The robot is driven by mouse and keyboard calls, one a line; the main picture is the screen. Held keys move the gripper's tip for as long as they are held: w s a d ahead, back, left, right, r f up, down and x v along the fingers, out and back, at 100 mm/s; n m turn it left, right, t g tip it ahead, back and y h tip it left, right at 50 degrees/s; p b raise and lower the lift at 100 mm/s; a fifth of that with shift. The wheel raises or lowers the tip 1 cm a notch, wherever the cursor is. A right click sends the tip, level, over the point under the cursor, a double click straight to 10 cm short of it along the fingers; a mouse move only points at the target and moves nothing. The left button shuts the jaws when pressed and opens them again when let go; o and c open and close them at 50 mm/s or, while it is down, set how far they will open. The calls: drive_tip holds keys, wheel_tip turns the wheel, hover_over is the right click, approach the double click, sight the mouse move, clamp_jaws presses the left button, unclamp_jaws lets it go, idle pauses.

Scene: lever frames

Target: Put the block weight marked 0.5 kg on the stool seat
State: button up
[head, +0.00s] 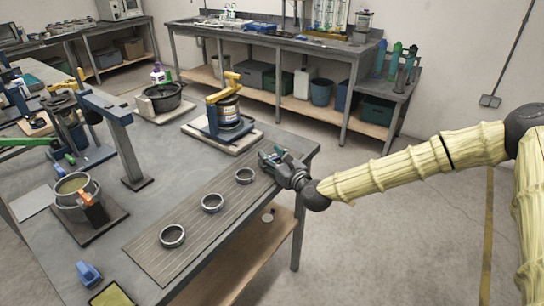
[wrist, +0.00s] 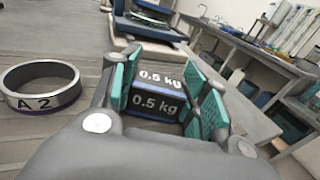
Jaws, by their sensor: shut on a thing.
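The block weight marked 0.5 kg (wrist: 155,103) shows in the wrist view as a dark blue block with white lettering on its top and near face. My gripper (wrist: 164,92) is shut on it, with teal finger pads on its left and right sides. In the head view my gripper (head: 277,157) is at the right end of the grey workbench, by the striped mat's far end. The block is hard to make out there. I cannot identify a stool seat in either view.
Three metal rings (head: 172,236) stand in a row on the striped mat (head: 150,250). A ring marked A 2 (wrist: 45,103) is left of my gripper in the wrist view. A yellow-and-blue device (head: 228,110) stands behind my gripper. Open floor (head: 380,230) lies right of the workbench.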

idle(0.3)
drive_tip(key=o, duration=1.4)
